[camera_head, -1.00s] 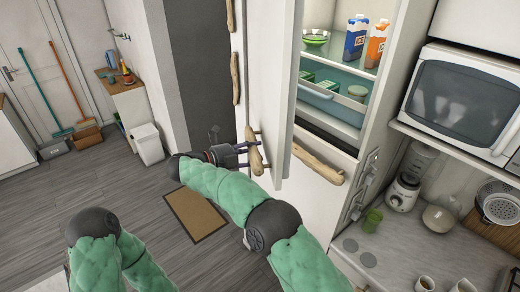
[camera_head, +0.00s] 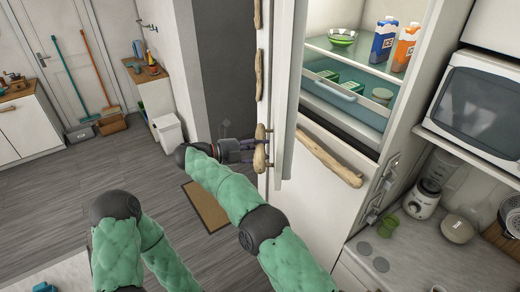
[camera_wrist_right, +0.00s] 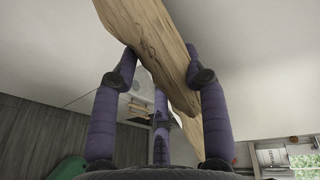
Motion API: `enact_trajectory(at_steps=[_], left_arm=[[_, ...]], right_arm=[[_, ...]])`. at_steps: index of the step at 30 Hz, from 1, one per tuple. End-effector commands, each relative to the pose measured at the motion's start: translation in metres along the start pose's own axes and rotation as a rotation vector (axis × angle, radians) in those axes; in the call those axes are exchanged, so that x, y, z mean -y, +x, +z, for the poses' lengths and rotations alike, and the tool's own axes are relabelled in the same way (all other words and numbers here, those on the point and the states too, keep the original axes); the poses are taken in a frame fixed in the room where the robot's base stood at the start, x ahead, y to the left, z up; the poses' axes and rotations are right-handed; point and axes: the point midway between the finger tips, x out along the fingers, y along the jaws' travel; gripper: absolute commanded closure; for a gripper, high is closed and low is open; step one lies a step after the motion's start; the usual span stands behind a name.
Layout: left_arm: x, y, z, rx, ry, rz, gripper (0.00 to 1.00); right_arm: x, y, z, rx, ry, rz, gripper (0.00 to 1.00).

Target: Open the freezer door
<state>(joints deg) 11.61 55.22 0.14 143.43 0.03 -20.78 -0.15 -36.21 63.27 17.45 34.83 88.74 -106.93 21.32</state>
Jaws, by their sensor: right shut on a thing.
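The tall white fridge-freezer's upper door (camera_head: 290,85) stands open and is seen nearly edge-on. My right gripper (camera_head: 262,147) is shut on the driftwood handle (camera_head: 259,158) of this door. In the right wrist view, the purple fingers (camera_wrist_right: 160,52) are on both sides of the pale wooden handle (camera_wrist_right: 155,40). The upper compartment shows a glass shelf, a green bowl, two cartons and a drawer. The lower door (camera_head: 312,195) is closed, with its own driftwood handle (camera_head: 325,158). I cannot tell which compartment is the freezer. My left gripper is out of view.
A brown mat (camera_head: 207,207) lies on the floor left of the door. Grey floor is free at the left.

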Motion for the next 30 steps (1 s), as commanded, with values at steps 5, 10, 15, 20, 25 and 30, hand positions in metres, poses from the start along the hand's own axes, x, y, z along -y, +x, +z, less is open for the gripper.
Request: enact_trajectory(at_steps=[5,10,15,20,25,30], left_arm=[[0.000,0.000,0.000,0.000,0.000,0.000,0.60],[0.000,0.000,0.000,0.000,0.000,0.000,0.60],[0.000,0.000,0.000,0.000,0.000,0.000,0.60],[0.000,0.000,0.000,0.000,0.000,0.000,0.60],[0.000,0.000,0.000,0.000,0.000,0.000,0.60],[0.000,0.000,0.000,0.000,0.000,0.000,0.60]], right_arm=[[-0.002,0.000,0.000,0.000,-0.002,0.001,1.00],[-0.002,0.000,0.000,0.000,-0.002,0.000,0.31],[-0.001,0.000,0.000,0.001,-0.001,0.000,0.31],[-0.001,-0.003,0.000,0.002,0.000,0.000,0.31],[-0.002,-0.022,0.000,0.002,0.001,0.000,0.31],[-0.002,-0.049,0.001,0.002,0.001,0.000,0.31]])
